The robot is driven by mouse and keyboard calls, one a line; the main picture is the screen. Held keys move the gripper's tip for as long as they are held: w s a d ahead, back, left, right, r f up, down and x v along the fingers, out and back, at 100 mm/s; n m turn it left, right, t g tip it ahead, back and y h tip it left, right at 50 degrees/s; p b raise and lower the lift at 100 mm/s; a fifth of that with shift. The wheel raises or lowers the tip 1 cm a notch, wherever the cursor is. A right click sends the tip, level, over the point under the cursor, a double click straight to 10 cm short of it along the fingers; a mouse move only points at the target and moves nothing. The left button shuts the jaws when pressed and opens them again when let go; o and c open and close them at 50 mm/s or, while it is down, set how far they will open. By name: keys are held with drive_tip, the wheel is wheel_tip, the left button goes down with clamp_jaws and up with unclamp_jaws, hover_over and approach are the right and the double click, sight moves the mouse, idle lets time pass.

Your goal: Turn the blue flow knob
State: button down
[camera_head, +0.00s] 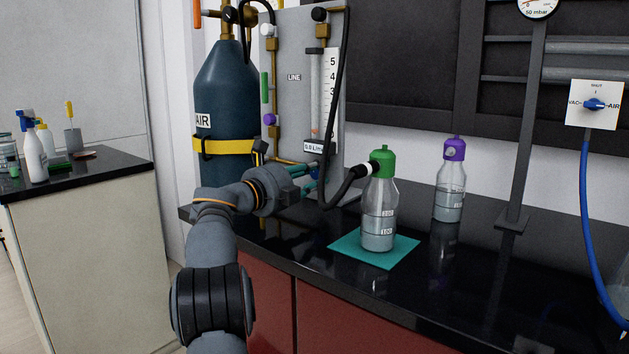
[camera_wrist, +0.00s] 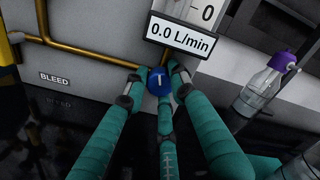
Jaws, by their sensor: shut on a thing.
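The blue flow knob (camera_wrist: 159,80) has a white mark on its face and sits just below a display (camera_wrist: 181,37) reading 0.0 L/min in the wrist view. My gripper (camera_wrist: 155,86) has teal fingers closed around the knob, with their tips against its sides. In the head view my gripper (camera_head: 306,181) reaches the lower part of the grey LINE panel (camera_head: 289,95), below the flow tube (camera_head: 323,95). The knob is mostly hidden there by my gripper. The lower sides of the knob are partly covered by the fingers in the wrist view.
A dark AIR cylinder (camera_head: 222,95) with a yellow strap stands left of the panel. A green-capped bottle (camera_head: 379,215) on a teal mat (camera_head: 345,246) stands right of my arm, joined to a black hose. A purple-capped bottle (camera_head: 449,190) stands behind it. The right counter front is clear.

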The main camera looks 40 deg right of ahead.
drive_tip(key=m, duration=0.1)
drive_tip(key=m+b, duration=0.1)
drive_tip(key=m, duration=0.2)
drive_tip(key=shift+s+d+f+m+b, duration=0.15)
drive_tip(key=shift+f+m+b, duration=0.15)
drive_tip(key=shift+m+b, duration=0.1)
idle(0.4)
drive_tip(key=c, duration=1.9)
unclamp_jaws()
drive_tip(key=o, duration=0.5)
drive_tip(key=shift+r, duration=0.15)
drive_tip(key=shift+c, duration=0.2)
drive_tip(key=shift+a, duration=0.2)
drive_tip(key=shift+a, duration=0.25)
drive_tip(key=v, duration=1.1)
drive_tip(key=shift+a, duration=0.15)
